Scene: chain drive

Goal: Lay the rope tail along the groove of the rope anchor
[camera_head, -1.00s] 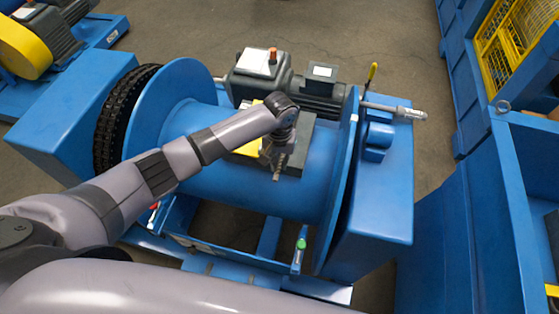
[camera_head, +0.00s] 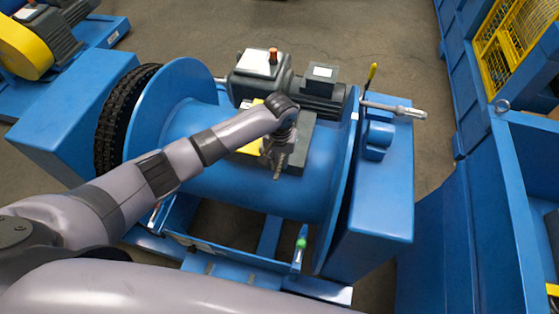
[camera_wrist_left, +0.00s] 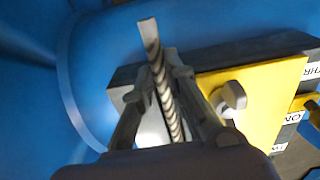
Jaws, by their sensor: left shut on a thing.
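My left gripper (camera_head: 279,164) is over the blue winch drum (camera_head: 205,180), in front of the dark block of the rope anchor (camera_head: 301,138). In the left wrist view my left gripper (camera_wrist_left: 160,86) is shut on the rope tail (camera_wrist_left: 153,55), a grey twisted strand with a plain end piece that sticks out past the fingertips. Behind it lie the anchor's dark block (camera_wrist_left: 205,57) and a yellow plate (camera_wrist_left: 250,88) with a bolt head (camera_wrist_left: 232,96). The groove cannot be made out, and whether the rope touches the block cannot be told. My right gripper is out of view.
Blue drum flanges (camera_head: 178,85) stand on both sides. A dark motor (camera_head: 322,92) is behind the anchor. A green-tipped part (camera_head: 301,244) stands at the front. A blue crate (camera_head: 515,160) is at the right.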

